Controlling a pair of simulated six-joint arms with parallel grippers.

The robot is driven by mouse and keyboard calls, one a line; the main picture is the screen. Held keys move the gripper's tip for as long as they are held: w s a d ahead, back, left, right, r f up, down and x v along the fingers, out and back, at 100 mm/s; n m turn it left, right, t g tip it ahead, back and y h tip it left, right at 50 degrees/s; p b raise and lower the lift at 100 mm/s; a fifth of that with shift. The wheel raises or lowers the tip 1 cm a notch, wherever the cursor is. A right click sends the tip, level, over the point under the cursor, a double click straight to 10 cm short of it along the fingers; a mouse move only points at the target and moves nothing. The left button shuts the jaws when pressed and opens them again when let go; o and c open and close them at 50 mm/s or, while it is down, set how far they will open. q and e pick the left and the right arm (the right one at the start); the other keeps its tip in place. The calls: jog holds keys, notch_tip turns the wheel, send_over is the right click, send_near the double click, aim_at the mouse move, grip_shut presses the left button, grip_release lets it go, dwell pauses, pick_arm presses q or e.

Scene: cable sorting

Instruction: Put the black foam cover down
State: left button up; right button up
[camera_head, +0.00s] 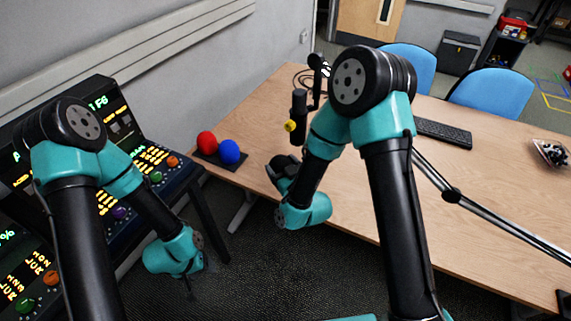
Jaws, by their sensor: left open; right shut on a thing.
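My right gripper (281,168) is at the near left edge of the table, to the right of and a little below the blue ball. It is shut on a dark thing that I take to be the black foam cover; its outline blends with the dark gripper. A red foam ball (206,142) and a blue foam ball (229,151) sit side by side on a small black base (234,164) at the table's left corner. My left gripper (188,284) is low over the dark floor, open, largely hidden behind its wrist.
A black upright device with a yellow end (290,125) stands on the table (455,200) beyond my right gripper. A lit control console (125,150) is at left.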

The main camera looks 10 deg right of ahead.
jog(key=shift+f, duration=0.1)
jog(key=w+a+f+n+g+y, duration=0.3)
jog(key=w+f+n+g+y, duration=0.1)
jog(key=w+f+y, duration=0.1)
jog(key=shift+a+f+n+y, duration=0.3)
jog(key=shift+a+f+y, duration=0.15)
jog(key=shift+f, duration=0.25)
jog(key=shift+w+d+r, duration=0.1)
jog(key=s+d+r+m+t+h, duration=0.2)
jog(key=s+d+r+m+h, duration=0.1)
jog(key=s+r+m+h, duration=0.1)
jog(key=s+d+r+m+t+h, duration=0.3)
jog(key=s+d+r+m+h, duration=0.1)
jog(key=r+h, duration=0.3)
notch_tip(320, 180, up, 2)
jog(key=shift+d, duration=0.2)
dwell(0.3)
jog(key=shift+w, duration=0.1)
jog(key=w+a+m+h, duration=0.4)
jog(key=w+a+h, duration=0.3)
jog(key=w+a, duration=0.2)
jog(key=shift+w+a+m, duration=0.15)
jog(key=shift+w+m, duration=0.15)
jog(key=shift+w, duration=0.45)
jog(key=shift+f, duration=0.15)
